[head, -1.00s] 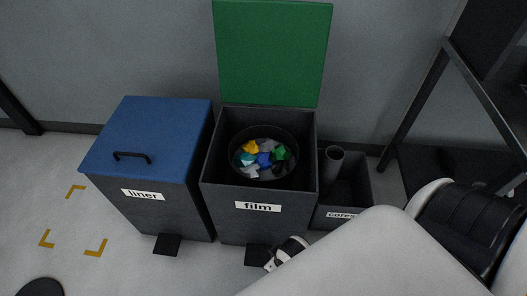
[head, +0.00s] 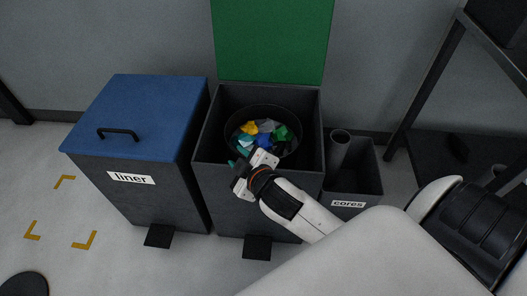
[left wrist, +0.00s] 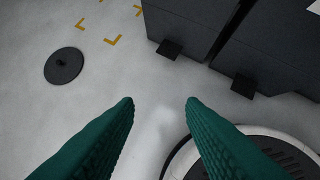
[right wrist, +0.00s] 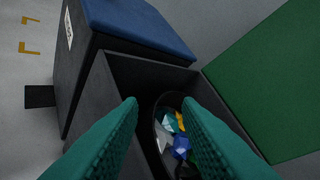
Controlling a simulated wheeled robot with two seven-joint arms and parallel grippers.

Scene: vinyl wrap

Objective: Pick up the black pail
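The black pail (head: 283,118) stands inside the open film bin (head: 203,150), holding crumpled scraps (head: 265,130) in yellow, green, blue, teal and grey. My right gripper (head: 238,170) is over the bin's front wall, close to the pail's near left side. In the right wrist view, its teal fingers (right wrist: 160,102) are open, with part of the pail's rim (right wrist: 156,118) showing beyond and between them. I cannot tell whether they touch it. My left gripper (left wrist: 160,101) is open and empty above the floor, in its own wrist view only.
The liner bin (head: 140,105) with its blue lid stands to the left. The cores box (head: 370,170) with an upright tube (head: 338,150) stands to the right. The film bin's green lid (head: 272,40) is raised at the back. Black pedals (head: 257,247) stick out in front.

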